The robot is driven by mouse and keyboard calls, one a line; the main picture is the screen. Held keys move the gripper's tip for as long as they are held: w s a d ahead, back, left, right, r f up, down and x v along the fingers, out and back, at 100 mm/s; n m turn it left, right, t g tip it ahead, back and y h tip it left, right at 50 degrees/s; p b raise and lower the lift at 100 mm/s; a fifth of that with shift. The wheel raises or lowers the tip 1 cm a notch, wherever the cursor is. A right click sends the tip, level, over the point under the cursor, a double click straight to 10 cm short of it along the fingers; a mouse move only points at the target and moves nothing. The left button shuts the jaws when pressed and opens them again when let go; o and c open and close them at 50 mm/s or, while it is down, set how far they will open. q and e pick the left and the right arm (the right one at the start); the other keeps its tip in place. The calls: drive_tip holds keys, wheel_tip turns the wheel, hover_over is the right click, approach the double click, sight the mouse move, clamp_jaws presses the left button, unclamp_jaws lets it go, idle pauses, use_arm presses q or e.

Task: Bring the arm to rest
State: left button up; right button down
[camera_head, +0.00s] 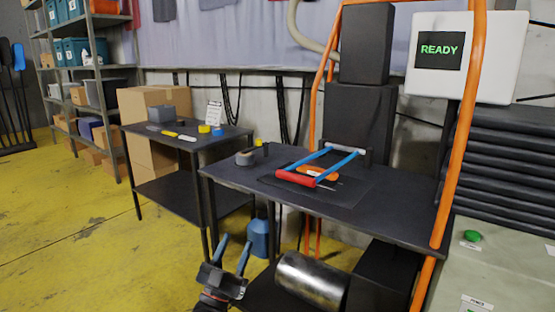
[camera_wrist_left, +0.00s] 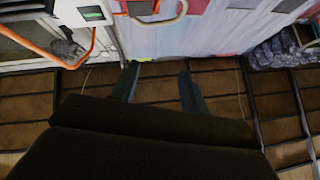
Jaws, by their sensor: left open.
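My left gripper (camera_head: 234,256) shows low in the head view, in front of the dark work table (camera_head: 390,218) and below its top. Its two blue-grey fingers are apart with nothing between them. In the left wrist view the same fingers (camera_wrist_left: 157,85) stand open and empty, pointing toward a wall and floor. My right gripper is not in either view.
The table holds a frame with a red roller (camera_head: 296,178) and blue bars, and a tape roll (camera_head: 245,158). A metal cylinder (camera_head: 312,282) lies beneath. An orange tube frame (camera_head: 463,125) stands right. A second table (camera_head: 180,138) and shelves stand left. Yellow floor (camera_head: 80,230) is open.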

use_arm(q)
drive_tip(key=s+d+f+n+g+y, duration=0.2)
drive_tip(key=s+d+f, duration=0.1)
drive_tip(key=s+f, duration=0.8)
drive_tip(key=s+d+f+n+g+y, duration=0.1)
drive_tip(key=s+d+f+n+y, duration=0.15)
drive_tip(key=s+f, duration=0.85)
drive_tip(key=s+a+r+g+y+p, duration=0.2)
drive_tip(key=s+a+r+g+p, duration=0.1)
drive_tip(key=s+g+p, duration=0.4)
drive_tip(key=s+a+r+g+y+p, duration=0.3)
drive_tip(key=s+a+g+p, duration=0.3)
drive_tip(key=g+p, duration=0.5)
drive_tip(key=s+r+p, duration=0.1)
drive_tip(key=p, duration=0.3)
drive_tip(key=shift+s, duration=0.4)
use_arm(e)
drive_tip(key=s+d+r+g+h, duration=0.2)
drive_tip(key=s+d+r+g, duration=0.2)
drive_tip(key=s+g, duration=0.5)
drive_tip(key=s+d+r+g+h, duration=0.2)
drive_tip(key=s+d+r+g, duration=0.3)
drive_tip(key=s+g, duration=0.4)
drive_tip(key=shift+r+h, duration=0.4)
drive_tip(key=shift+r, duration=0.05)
use_arm(q)
drive_tip(key=shift+p, duration=0.3)
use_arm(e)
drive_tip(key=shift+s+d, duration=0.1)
